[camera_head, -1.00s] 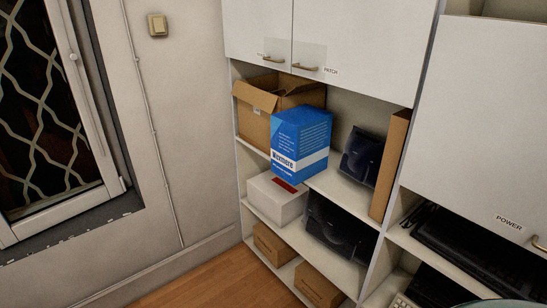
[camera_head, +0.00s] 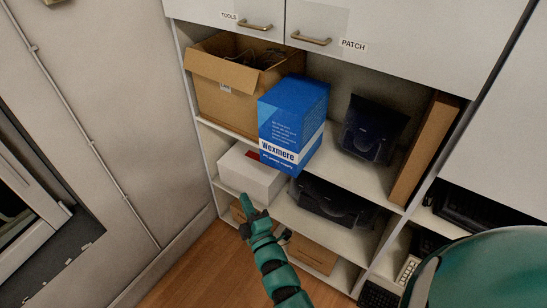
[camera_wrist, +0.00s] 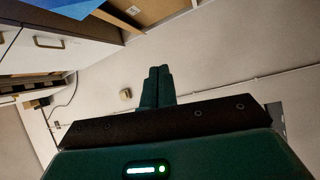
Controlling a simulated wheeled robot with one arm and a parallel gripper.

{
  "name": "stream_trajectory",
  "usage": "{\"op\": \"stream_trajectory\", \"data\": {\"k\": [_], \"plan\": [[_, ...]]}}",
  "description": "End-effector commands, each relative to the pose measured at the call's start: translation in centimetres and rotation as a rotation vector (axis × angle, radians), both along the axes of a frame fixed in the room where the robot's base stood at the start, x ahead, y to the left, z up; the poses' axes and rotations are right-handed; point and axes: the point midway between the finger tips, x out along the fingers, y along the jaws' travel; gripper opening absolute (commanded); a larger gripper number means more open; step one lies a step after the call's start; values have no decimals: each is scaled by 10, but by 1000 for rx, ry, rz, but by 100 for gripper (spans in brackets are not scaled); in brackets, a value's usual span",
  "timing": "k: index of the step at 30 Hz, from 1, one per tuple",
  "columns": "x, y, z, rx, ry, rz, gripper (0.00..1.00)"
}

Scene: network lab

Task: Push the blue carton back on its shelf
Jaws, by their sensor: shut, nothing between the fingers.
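The blue carton (camera_head: 290,120), with a white band reading "Wexmere", stands on the upper open shelf (camera_head: 358,178). Its front part juts out past the shelf's front edge. In the wrist view a blue patch of the carton (camera_wrist: 52,7) shows at the top left. My gripper (camera_head: 247,203) is teal with dark tips, in front of and below the carton, near the white box, and apart from the carton. In the wrist view its fingers (camera_wrist: 158,80) are together with nothing between them.
An open cardboard box (camera_head: 222,100) stands left of the carton. A dark device (camera_head: 372,128) and an upright brown panel (camera_head: 425,148) stand to its right. Below are a white box (camera_head: 250,177) and another dark device (camera_head: 330,200). Closed cabinet doors (camera_head: 385,30) hang above.

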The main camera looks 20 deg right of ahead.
Motion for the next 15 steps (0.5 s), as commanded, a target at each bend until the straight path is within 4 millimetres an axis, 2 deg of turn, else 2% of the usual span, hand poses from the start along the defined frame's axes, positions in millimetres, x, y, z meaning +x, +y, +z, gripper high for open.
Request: {"op": "stream_trajectory", "data": {"k": [3, 7, 10, 15], "plan": [[3, -28, 3, -110, 80, -141, 0], [1, -53, 4, -186, 142, -253, 0], [-1, -64, 4, -214, 170, -299, 0], [5, -70, 5, -227, 182, -321, 0]]}}
